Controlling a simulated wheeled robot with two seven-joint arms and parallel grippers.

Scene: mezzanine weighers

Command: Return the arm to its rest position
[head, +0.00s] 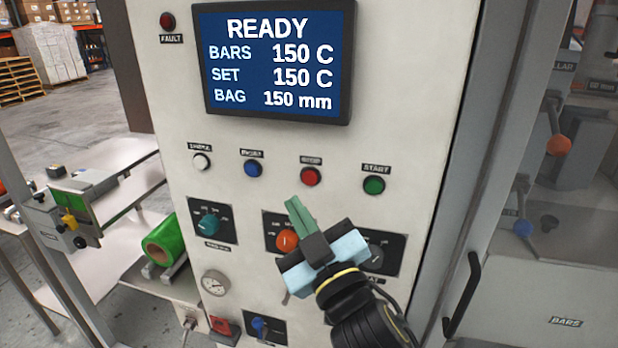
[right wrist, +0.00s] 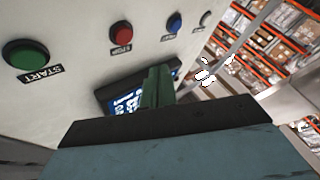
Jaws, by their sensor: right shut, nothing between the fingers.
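My right gripper (head: 298,213) is in front of the lower part of a white control panel (head: 330,145). Its green fingers are shut with nothing between them, pointing up and left below the red stop button (head: 311,176). It partly covers an orange knob (head: 287,241) and a dark grey knob (head: 374,256). In the right wrist view the shut fingers (right wrist: 157,88) show with the green start button (right wrist: 25,54) at the left. I cannot tell whether the fingers touch the panel. My left gripper is not in view.
A screen (head: 275,60) reads READY. Blue (head: 253,169), white (head: 202,162) and green buttons are in the row. A teal knob (head: 209,223), a gauge (head: 215,283) and a green roll (head: 166,240) are at the left. A black door handle (head: 462,295) stands at the right.

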